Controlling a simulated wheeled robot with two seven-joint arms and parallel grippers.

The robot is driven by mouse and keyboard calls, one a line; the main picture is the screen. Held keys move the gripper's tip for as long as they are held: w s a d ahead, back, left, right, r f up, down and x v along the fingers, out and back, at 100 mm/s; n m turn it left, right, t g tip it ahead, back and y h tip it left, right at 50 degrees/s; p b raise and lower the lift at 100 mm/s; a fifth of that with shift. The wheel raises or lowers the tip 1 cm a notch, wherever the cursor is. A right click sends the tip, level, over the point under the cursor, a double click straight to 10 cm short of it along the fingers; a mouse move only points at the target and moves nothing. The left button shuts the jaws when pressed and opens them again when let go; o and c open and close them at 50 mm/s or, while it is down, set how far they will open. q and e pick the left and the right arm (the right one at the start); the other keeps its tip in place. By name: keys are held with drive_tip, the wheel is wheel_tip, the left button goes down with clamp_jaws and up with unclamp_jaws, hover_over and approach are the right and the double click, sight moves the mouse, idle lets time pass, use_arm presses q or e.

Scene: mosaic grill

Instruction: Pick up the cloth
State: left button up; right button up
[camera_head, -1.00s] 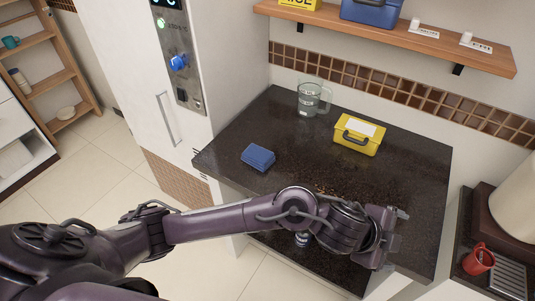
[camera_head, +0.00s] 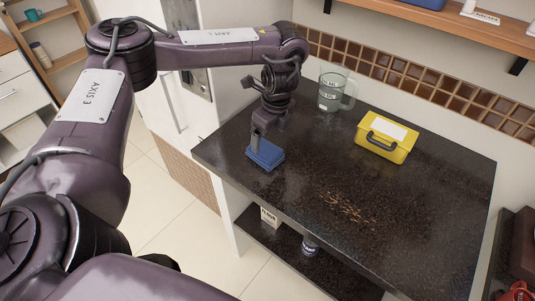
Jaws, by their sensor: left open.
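The folded blue cloth (camera_head: 266,157) lies on the dark countertop near its left edge. My left gripper (camera_head: 256,146) points down at the cloth from above, with its fingers at the cloth's left part. Its jaws are open. The finger in front hides part of the cloth, and I cannot tell whether the fingertips touch it. My right gripper is not in view.
A clear measuring jug (camera_head: 330,93) and a yellow box (camera_head: 385,136) with a handle stand at the back of the dark countertop (camera_head: 420,210). Brown crumbs (camera_head: 343,207) lie mid-counter. A shelf below holds a small box (camera_head: 270,217) and a can (camera_head: 310,247).

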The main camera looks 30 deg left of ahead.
sight(265, 149)
use_arm(q)
drive_tip(key=shift+s+a+f, duration=0.1)
drive_tip(key=shift+s+f, duration=0.05)
drive_tip(key=shift+f, duration=0.4)
drive_tip(key=shift+s+a+f, duration=0.1)
drive_tip(key=shift+f, duration=0.4)
drive_tip(key=f, duration=0.2)
drive_tip(key=f+b, duration=0.1)
drive_tip(key=shift+s+a+f, duration=0.1)
drive_tip(key=shift+a+f, duration=0.35)
drive_tip(key=shift+f, duration=0.3)
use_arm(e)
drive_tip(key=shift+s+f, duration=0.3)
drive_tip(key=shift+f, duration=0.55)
use_arm(q)
drive_tip(key=c, duration=1.1)
drive_tip(key=shift+o, duration=0.2)
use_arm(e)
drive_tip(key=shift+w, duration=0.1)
use_arm(q)
drive_tip(key=shift+r, duration=0.15)
